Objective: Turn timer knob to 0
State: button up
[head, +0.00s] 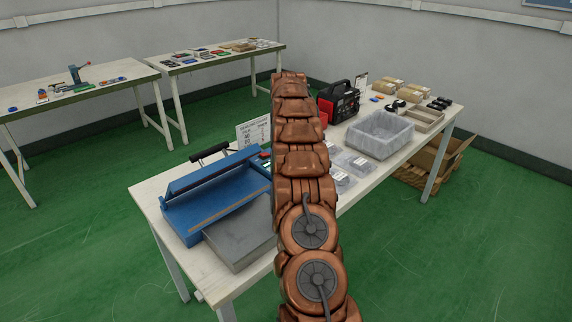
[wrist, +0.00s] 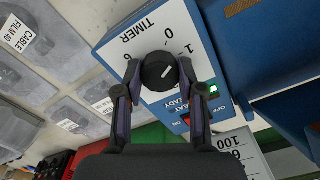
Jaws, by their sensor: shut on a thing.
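The timer knob (wrist: 158,73) is round and black with a short white line, on a white panel marked TIMER in the wrist view. The line slants up and to the right in the picture, towards the side where a 1 is printed. The 0 (wrist: 168,33) is printed above the knob, and a 6 is to its upper left. My gripper (wrist: 159,69) is shut on the knob, one finger on each side. The panel belongs to the blue sealing machine (head: 228,187), seen in the head view. There my arm hides the gripper and knob.
A red power switch (wrist: 187,119) and a green light (wrist: 213,89) sit beside my right finger. A number card (head: 254,133) stands behind the machine. Clear labelled bags (head: 355,161) and a grey bin (head: 381,134) share the table.

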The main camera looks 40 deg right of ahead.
jog(key=shift+n, duration=1.6)
jog(key=o, duration=1.1)
jog(key=shift+o, duration=0.2)
